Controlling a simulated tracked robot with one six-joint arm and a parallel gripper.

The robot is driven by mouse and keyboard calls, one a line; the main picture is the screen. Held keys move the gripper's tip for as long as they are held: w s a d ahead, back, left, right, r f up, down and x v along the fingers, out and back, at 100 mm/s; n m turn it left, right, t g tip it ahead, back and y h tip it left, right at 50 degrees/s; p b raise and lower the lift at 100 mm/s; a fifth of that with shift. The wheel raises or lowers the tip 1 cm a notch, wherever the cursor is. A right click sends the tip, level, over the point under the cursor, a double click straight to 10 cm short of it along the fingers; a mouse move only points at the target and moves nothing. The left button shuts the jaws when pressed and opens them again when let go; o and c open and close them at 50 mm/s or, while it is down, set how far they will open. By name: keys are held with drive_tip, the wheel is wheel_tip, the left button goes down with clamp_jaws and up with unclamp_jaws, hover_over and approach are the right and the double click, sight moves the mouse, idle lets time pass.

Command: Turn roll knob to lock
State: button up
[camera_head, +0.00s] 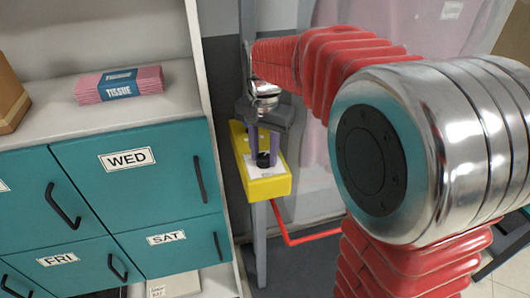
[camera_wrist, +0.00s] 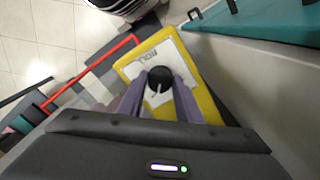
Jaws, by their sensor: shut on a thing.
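The roll knob (camera_wrist: 159,79) is a round black dial with a light pointer mark. It sits on a white label plate lettered ROLL on a yellow box (camera_head: 271,187). The box also shows in the wrist view (camera_wrist: 202,88). The knob appears in the head view (camera_head: 263,160), partly hidden by the fingers. My gripper (camera_head: 263,153) reaches down to the box, and its two purple fingers are shut on the knob, one on each side. The fingers also show in the wrist view (camera_wrist: 160,92). Any lock mark on the plate is too small to read.
Teal drawers (camera_head: 134,162) labelled WED, FRI and SAT stand left of the box. A pink tissue pack (camera_head: 120,84) lies on the shelf above them. A red bar (camera_head: 305,238) runs below the box. Pink fabric under clear plastic (camera_head: 412,25) hangs behind my arm.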

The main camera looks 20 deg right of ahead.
sight(264, 156)
drive_tip(key=shift+m, duration=0.5)
drive_tip(key=o, duration=1)
drive_tip(key=shift+o, duration=0.2)
drive_tip(key=shift+r, duration=0.1)
wheel_tip(264, 156, up, 14)
drive_tip(key=shift+f, duration=0.2)
